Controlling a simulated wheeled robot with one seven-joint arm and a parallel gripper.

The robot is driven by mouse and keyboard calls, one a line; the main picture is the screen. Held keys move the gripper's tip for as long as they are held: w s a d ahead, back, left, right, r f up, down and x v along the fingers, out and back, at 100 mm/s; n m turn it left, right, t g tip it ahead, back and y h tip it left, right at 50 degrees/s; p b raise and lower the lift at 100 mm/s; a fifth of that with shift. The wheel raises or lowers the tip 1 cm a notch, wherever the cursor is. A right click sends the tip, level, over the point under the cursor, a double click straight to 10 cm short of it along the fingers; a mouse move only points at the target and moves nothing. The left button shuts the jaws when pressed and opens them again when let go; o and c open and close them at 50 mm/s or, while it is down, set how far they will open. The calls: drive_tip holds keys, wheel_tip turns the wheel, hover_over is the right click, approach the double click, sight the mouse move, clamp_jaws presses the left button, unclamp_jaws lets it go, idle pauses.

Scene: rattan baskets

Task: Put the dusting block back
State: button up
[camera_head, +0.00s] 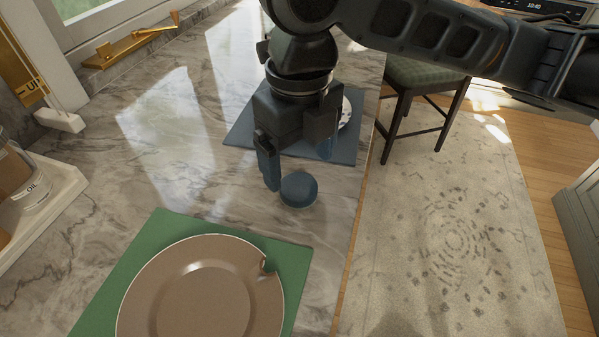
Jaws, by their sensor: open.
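A small round dark-blue block (298,189), which may be the dusting block, sits on the marble counter between a blue mat and a green mat. My gripper (298,172) is above and just behind it, pointing down. Its two blue-tipped fingers are spread, one left of the block and one to the right and farther back. The fingers look open, with nothing held between them. I cannot tell whether a finger touches the block. No place marked for the block shows clearly.
A brown plate (205,290) with a notch or small piece at its rim lies on the green mat (130,262). The blue mat (240,132) lies partly behind my gripper. A white tray (60,190) with bottles stands left. The counter's right edge is close.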

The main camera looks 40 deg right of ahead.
sight(300, 186)
wheel_tip(300, 186, up, 7)
idle(0.3)
